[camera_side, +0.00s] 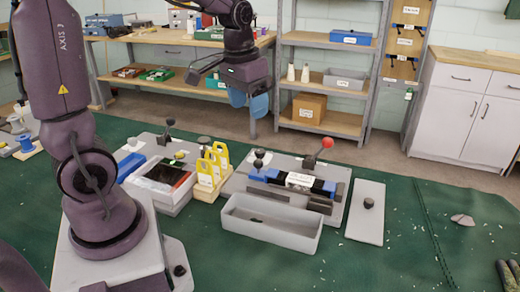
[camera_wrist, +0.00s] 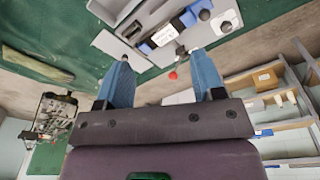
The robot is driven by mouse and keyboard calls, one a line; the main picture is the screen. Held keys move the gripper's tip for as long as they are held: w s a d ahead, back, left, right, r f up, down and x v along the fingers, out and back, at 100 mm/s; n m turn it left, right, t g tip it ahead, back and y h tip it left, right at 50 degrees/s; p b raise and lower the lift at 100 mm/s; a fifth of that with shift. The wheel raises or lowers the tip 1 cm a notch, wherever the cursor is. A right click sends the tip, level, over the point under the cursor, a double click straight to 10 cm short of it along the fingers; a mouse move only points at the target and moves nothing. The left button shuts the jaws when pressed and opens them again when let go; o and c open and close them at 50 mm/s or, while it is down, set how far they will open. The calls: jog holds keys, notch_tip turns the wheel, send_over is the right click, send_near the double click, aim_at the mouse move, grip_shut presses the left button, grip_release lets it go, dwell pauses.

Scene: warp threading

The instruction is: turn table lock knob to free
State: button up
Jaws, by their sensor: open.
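My gripper (camera_side: 248,101) has two blue fingers and is open and empty, high above the far edge of the green table. It also shows in the wrist view (camera_wrist: 160,55), apart from everything. The grey fixture (camera_side: 342,173) has a red-ball lever (camera_side: 327,142), a blue and black clamp section and dark knobs (camera_side: 258,164) at its left. In the wrist view the red ball (camera_wrist: 173,75) is beyond the fingertips, with a dark knob (camera_wrist: 226,26) on a white disc at upper right. I cannot tell which knob is the table lock, or its setting.
A grey open tray (camera_side: 271,222) stands in front of the fixture. A flat plate with a black knob (camera_side: 368,203) lies to its right. The green table (camera_side: 400,250) is mostly clear at right.

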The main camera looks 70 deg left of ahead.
jog(key=w+a+f+g, duration=0.1)
jog(key=w+a+f, duration=0.55)
jog(key=a, duration=0.35)
jog(key=m, duration=0.5)
send_near(260, 151)
notch_tip(260, 151, down, 9)
jog(key=shift+w+f, duration=0.1)
jog(key=shift+w, duration=0.05)
jog(key=c, duration=0.9)
